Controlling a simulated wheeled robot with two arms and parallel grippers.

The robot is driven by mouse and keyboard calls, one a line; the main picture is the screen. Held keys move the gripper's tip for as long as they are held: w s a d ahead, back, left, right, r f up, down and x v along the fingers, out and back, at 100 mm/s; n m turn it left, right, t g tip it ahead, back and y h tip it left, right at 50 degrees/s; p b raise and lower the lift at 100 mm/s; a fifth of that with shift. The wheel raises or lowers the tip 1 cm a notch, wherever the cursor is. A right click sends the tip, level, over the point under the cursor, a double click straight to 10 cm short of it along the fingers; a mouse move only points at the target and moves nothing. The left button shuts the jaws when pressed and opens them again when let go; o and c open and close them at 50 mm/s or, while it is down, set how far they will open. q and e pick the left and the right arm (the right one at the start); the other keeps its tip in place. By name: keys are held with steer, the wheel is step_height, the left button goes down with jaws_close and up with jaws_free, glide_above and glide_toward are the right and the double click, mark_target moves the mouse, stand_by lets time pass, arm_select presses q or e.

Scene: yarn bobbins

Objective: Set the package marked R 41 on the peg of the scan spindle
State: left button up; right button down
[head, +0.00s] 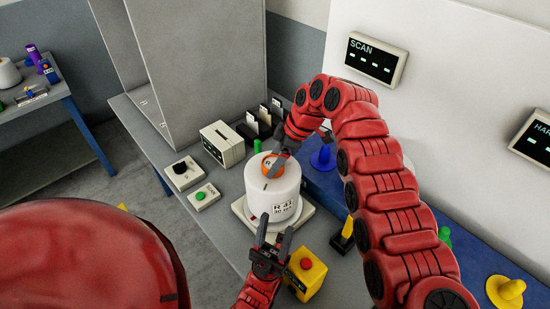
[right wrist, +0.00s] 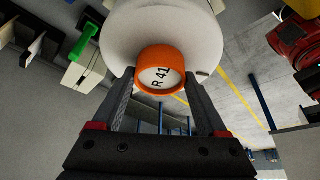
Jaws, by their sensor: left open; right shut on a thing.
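The package marked R 41 (head: 272,197) is a white yarn bobbin with an orange core tube (head: 271,164). It stands upright over a pale square plate (head: 306,218); I cannot tell whether it touches it. My right gripper (head: 280,157) is shut on the orange tube from above. In the right wrist view the tube end (right wrist: 160,78), marked R 41, sits between the fingers. My left gripper (head: 274,229) is open and empty, close in front of the bobbin. A blue peg (head: 322,157) stands on the blue strip, below and left of the SCAN display (head: 375,60). My right arm hides part of the strip.
A yellow box with a red button (head: 306,265) stands near my left gripper. A green-button box (head: 202,195), a black-knob box (head: 182,173) and a display box (head: 222,144) are on the left. A yellow peg (head: 505,291) stands at the right. A side table (head: 45,115) is far left.

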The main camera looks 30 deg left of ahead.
steer(key=shift+f+b, duration=0.35)
steer(key=shift+f, duration=0.05)
stand_by(0.5)
steer(key=shift+c, duration=1)
jaws_free()
steer(key=shift+o, duration=1)
steer(key=shift+s, duration=0.1)
steer(key=shift+d+r, duration=0.1)
steer(key=shift+r, duration=0.1)
steer(key=p+v, duration=0.3)
steer(key=v, duration=1.4)
